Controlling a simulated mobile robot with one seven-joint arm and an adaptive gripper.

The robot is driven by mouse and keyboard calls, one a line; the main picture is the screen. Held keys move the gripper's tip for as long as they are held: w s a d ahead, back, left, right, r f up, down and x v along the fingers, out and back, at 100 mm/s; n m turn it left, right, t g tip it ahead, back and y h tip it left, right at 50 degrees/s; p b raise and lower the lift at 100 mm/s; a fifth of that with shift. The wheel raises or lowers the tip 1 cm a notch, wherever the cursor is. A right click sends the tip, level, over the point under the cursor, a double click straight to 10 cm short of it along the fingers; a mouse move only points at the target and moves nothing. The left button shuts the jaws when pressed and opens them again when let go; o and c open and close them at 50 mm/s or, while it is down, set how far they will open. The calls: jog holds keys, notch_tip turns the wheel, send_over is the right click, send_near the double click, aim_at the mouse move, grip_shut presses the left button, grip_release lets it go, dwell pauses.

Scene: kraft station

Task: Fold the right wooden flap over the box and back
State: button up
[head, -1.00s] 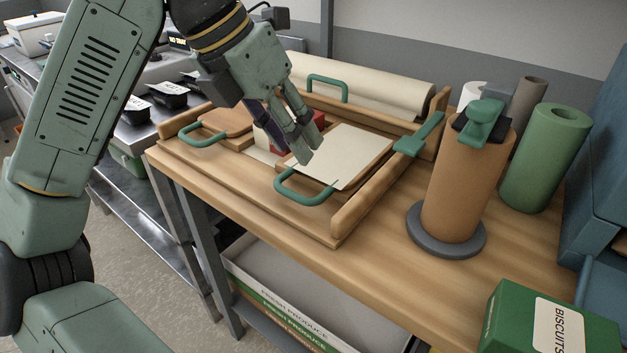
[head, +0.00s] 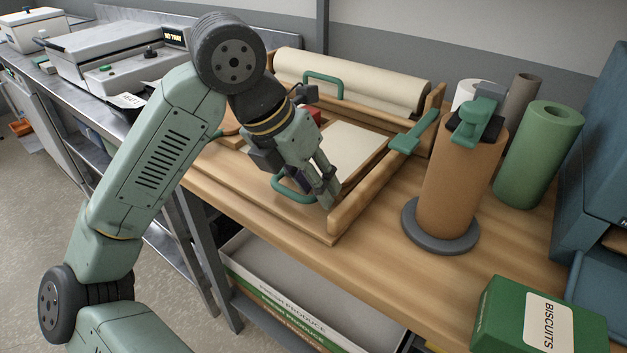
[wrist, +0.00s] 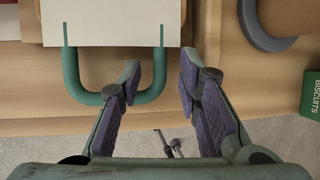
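The right wooden flap (head: 372,163) lies flat in the wooden station, with a cream sheet (head: 352,143) on top. Its green U-shaped handle (head: 283,190) points to the front edge and is partly hidden by my gripper (head: 328,198). In the wrist view the handle (wrist: 70,80) shows whole, its right leg between my open fingers (wrist: 160,68) in the picture; I cannot tell whether they touch it. My gripper is empty. A red box (head: 314,114) peeks out behind my wrist, left of the sheet, mostly hidden.
A raised wooden rail (head: 372,188) runs along the station's right side. A cream roll (head: 385,85) lies behind. A brown roll on a stand (head: 457,185), a green roll (head: 538,150) and a biscuits box (head: 510,310) stand to the right. The table's front edge is close.

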grip_shut()
dwell(0.8)
